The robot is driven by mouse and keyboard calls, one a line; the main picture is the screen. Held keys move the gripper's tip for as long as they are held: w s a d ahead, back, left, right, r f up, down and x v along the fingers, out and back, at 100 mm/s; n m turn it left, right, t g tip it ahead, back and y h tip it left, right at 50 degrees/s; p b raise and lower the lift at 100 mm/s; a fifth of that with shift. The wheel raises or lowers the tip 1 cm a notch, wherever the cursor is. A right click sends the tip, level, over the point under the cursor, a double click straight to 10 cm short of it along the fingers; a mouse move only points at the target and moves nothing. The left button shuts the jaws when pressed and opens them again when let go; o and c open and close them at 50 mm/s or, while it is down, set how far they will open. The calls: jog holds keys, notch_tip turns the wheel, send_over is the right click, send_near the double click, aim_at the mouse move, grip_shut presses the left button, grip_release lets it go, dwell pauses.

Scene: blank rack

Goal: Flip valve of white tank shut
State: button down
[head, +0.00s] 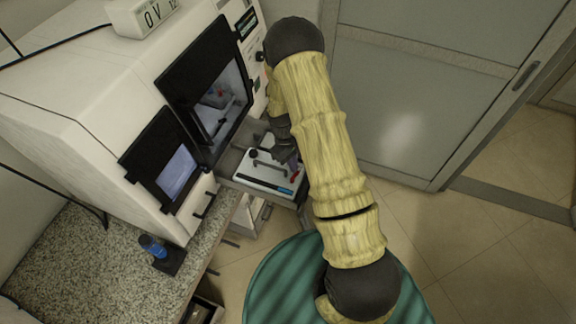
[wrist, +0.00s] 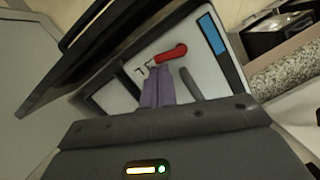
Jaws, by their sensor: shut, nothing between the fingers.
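The white tank (head: 256,180) sits low beside the large white machine in the head view, with a dark handle and a blue label on top. In the wrist view the tank's white top (wrist: 200,65) fills the middle. A red valve lever (wrist: 168,54) lies on it, slanting up to the right, with small black marks at its left. My gripper (wrist: 157,77) is shut and empty, its greyish-purple fingers just below the lever. I cannot tell whether they touch it. In the head view my gripper (head: 284,150) is over the tank, partly hidden by my arm.
The white machine (head: 90,90) with dark windows (head: 205,85) stands left of the tank. A speckled counter (head: 90,265) holds a small blue-topped item (head: 152,246). A green round surface (head: 275,285) is at the bottom. Tiled floor is open at right.

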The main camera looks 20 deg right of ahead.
aim_at(298, 180)
jog(key=m, duration=0.1)
jog(key=d+m+b, duration=0.1)
jog(key=m, duration=0.1)
jog(key=shift+s+d+f+m+y, duration=0.1)
jog(key=shift+s+d+m+y, duration=0.05)
jog(key=shift+s+m+y, duration=0.2)
jog(key=m, duration=0.1)
jog(key=m+b, duration=0.1)
jog(key=shift+s+d+m+y, duration=0.3)
jog(key=shift+d+m+y, duration=0.05)
jog(key=m, duration=0.1)
jog(key=s+m+b, duration=0.1)
jog(key=m, duration=0.1)
jog(key=m+y+b, duration=0.1)
jog(key=m, duration=0.1)
jog(key=shift+s+d, duration=0.35)
jog(key=shift+a, duration=0.15)
jog(key=shift+a, duration=0.7)
